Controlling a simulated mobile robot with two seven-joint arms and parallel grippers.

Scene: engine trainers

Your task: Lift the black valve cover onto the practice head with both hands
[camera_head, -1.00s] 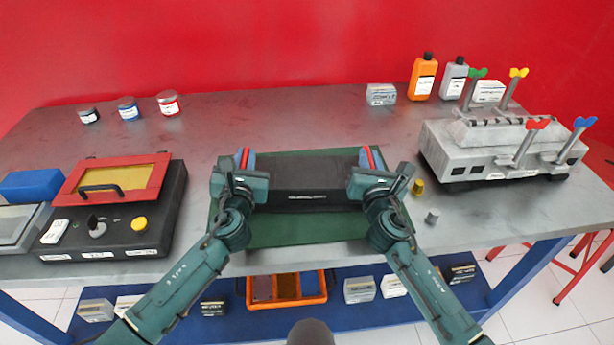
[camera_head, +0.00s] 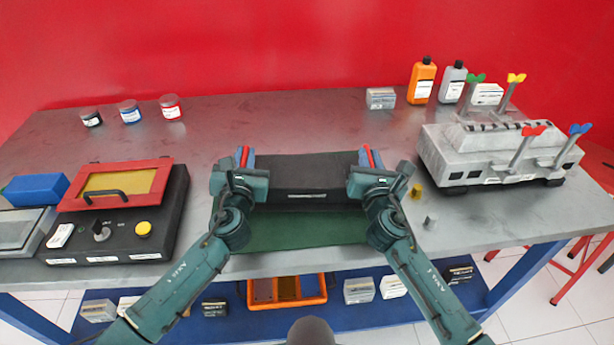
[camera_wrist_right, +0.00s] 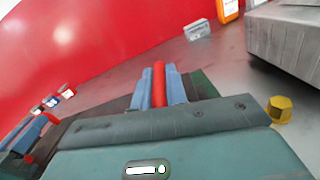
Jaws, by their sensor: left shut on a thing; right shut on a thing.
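The black valve cover (camera_head: 306,178) hangs level between my two grippers, apparently lifted above the green mat (camera_head: 300,235). My left gripper (camera_head: 245,157) is shut on a red grip at the cover's left end. My right gripper (camera_head: 367,157) is shut on a red grip at its right end; the right wrist view shows this red grip (camera_wrist_right: 159,85) between blue fingers. The grey practice head (camera_head: 490,155) stands at the right of the bench, with green, yellow, red and blue winged posts standing up from it.
A brass-coloured piece (camera_head: 416,191) and a small grey piece (camera_head: 430,222) stand between the mat and the head. An orange bottle (camera_head: 422,82) and a grey bottle (camera_head: 452,84) stand behind. A black box with a red-framed lid (camera_head: 115,215) sits at left. The bench's back middle is clear.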

